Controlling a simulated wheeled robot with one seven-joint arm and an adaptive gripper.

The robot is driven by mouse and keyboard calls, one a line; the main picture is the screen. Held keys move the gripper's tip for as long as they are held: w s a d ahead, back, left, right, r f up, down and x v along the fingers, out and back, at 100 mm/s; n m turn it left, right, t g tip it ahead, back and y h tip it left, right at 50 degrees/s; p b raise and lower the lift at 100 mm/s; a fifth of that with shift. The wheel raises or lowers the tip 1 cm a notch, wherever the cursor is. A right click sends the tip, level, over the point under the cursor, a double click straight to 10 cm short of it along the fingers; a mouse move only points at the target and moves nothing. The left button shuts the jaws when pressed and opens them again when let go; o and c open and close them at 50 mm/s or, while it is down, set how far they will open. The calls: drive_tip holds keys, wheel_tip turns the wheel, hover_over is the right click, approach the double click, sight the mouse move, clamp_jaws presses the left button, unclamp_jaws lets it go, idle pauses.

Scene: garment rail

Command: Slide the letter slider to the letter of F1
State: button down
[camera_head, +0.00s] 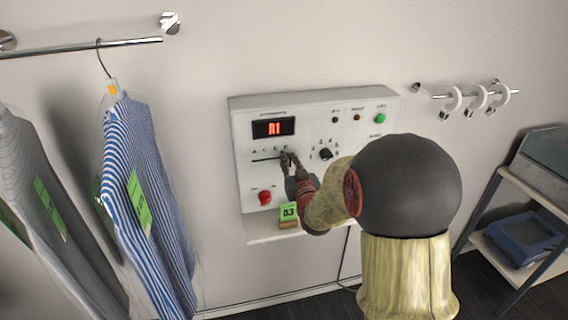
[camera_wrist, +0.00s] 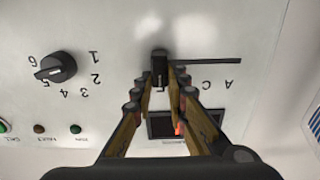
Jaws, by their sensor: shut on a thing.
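The control panel (camera_head: 315,110) is a white box on the wall. Its red display (camera_head: 273,127) seems to read A1. My gripper (camera_head: 290,160) is at the panel's letter slot (camera_head: 265,159), shut on the black letter slider (camera_wrist: 159,66). In the wrist view my gripper (camera_wrist: 162,78) has a finger on each side of the slider. The wrist picture is upside down; the slot (camera_wrist: 215,61) runs right from the slider past the letters C and A. The slider is at the far end from A, near a letter that looks like F, partly hidden by the fingers.
The black number dial (camera_wrist: 56,67) points near 5. A red button (camera_head: 265,198) and a green tag (camera_head: 289,211) on the ledge are below the slot. Striped garments (camera_head: 150,200) hang left; a shelf (camera_head: 520,200) stands right. Wall hooks (camera_head: 475,98) hold white rings.

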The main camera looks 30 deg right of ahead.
drive_tip(key=shift+d, duration=0.2)
drive_tip(key=c, duration=1.8)
unclamp_jaws()
drive_tip(key=shift+d, duration=0.1)
drive_tip(key=shift+o, duration=0.2)
drive_tip(key=shift+s, duration=0.15)
drive_tip(key=v, duration=1.2)
